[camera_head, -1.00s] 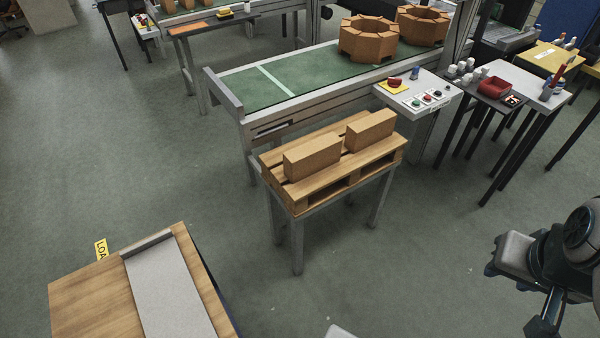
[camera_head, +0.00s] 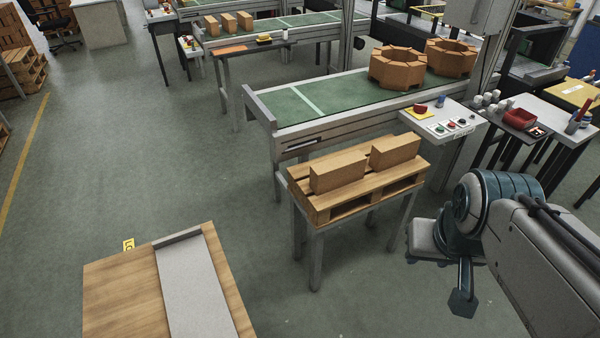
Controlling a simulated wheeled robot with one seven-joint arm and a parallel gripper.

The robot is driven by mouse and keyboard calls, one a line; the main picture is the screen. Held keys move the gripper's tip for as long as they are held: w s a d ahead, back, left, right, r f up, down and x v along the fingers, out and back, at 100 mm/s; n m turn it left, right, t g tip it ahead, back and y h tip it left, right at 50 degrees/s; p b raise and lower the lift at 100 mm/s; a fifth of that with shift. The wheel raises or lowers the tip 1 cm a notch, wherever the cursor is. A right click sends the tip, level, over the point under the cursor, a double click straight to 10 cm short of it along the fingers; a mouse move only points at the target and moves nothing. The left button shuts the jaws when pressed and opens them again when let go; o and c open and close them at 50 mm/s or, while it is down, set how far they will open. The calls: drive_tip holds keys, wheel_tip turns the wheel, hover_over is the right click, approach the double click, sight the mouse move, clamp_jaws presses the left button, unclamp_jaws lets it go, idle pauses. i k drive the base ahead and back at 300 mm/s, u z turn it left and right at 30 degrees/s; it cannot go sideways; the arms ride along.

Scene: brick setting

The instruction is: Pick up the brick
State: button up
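Two tan bricks stand on a small wooden pallet (camera_head: 325,206) on a metal-legged stand. The left brick (camera_head: 338,175) sits near the pallet's left end. The right brick (camera_head: 396,152) sits near its right end, with a gap between them. My gripper (camera_head: 462,302) seems to be the dark part at the end of my arm, low at the right. It is apart from both bricks, to the right of and nearer than the pallet. Its fingers do not show clearly, so I cannot tell whether it is open.
A green conveyor (camera_head: 330,100) runs behind the pallet, with two ring-shaped brick stacks (camera_head: 397,68) on it. A wooden table (camera_head: 120,300) with a grey strip stands front left. Floor between it and the pallet is clear.

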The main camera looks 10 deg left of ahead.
sight(332, 174)
drive_tip(key=u, duration=0.1)
drive_tip(key=i, duration=1.65)
